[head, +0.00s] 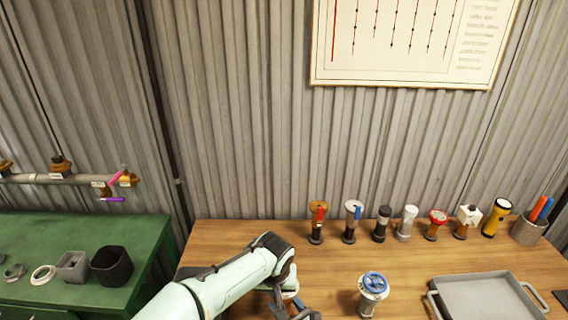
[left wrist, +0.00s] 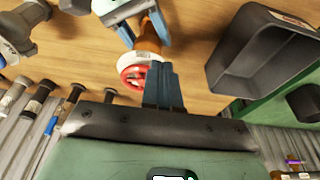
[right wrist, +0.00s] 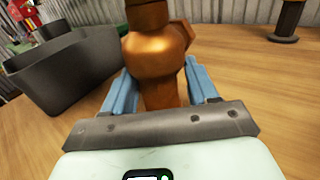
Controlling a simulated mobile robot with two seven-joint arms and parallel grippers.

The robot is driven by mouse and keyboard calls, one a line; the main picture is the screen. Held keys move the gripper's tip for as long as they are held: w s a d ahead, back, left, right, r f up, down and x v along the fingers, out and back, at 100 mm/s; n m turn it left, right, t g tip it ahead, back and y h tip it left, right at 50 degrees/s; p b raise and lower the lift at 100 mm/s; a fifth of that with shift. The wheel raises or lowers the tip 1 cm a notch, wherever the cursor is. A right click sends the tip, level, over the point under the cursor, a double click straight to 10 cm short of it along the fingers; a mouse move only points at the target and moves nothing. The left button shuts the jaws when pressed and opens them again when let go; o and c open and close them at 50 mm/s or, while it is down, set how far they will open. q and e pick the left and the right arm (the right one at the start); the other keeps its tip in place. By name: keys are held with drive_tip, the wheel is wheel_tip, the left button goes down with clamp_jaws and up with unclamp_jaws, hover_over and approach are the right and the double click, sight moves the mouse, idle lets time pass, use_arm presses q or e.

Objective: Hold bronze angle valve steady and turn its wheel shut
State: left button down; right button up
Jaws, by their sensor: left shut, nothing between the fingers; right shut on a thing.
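The bronze angle valve (right wrist: 155,60) fills the middle of the right wrist view, its body between the blue fingers of my right gripper (right wrist: 163,92), which is shut on it. The left wrist view shows the valve's red wheel (left wrist: 131,76) and pale collar, with my right gripper (left wrist: 124,28) on the body beyond. My left gripper (left wrist: 163,84) is shut with nothing between its fingers, its tips right beside the wheel's rim. I cannot tell whether they touch it. In the head view my left arm hides most of the valve.
A dark bin (left wrist: 262,50) stands near the held valve. A blue-wheeled valve (head: 373,285) stands on the wooden table, with a grey tray (head: 484,292) to its right. Several fittings and a yellow torch (head: 495,217) line the back. A green bench (head: 60,232) is at left.

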use_arm(q)
drive_tip(key=shift+w+v, duration=0.2)
drive_tip(key=shift+v, duration=0.65)
drive_tip(key=shift+w+v, duration=0.2)
drive_tip(key=shift+v, duration=0.65)
drive_tip(key=shift+d+r, duration=0.1)
drive_tip(key=w+d+r, duration=0.1)
drive_tip(key=d, duration=0.3)
drive_tip(key=s+x, duration=0.1)
drive_tip(key=x, duration=0.5)
drive_tip(key=shift+s+f+g, duration=0.25)
drive_tip(key=shift+f+g, duration=0.15)
drive_tip(key=shift+f, duration=0.1)
drive_tip(key=shift+w+a+r, duration=0.15)
drive_tip(key=shift+r, duration=0.05)
drive_tip(key=shift+a, duration=0.25)
